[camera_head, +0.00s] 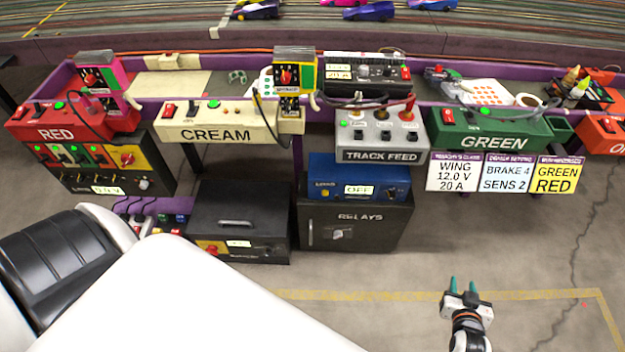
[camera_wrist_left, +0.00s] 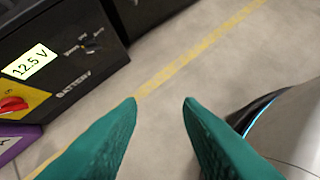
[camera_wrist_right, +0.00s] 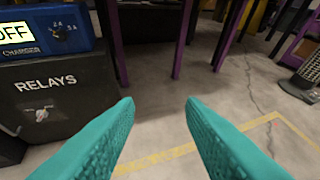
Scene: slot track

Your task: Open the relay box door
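The relay box (camera_head: 375,227) is a dark cabinet labelled RELAYS, standing on the floor under the table. Its front door looks closed, with a vertical handle (camera_head: 311,233) at the left and a small latch knob (camera_head: 341,233) near the middle. In the right wrist view the box (camera_wrist_right: 75,92) shows at the left with its knob. My right gripper (camera_head: 464,287) is open and empty, in front of the box and to its right, apart from it. My left gripper (camera_wrist_left: 160,100) is open and empty in the left wrist view; it does not show in the head view.
A blue charger (camera_head: 330,188) reading OFF sits on the relay box. A black battery box (camera_head: 240,225) stands left of it. The purple table (camera_head: 320,116) with controller stations runs above. Purple table legs (camera_wrist_right: 184,40) stand to the right. The floor in front is clear, with a yellow line (camera_head: 400,295).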

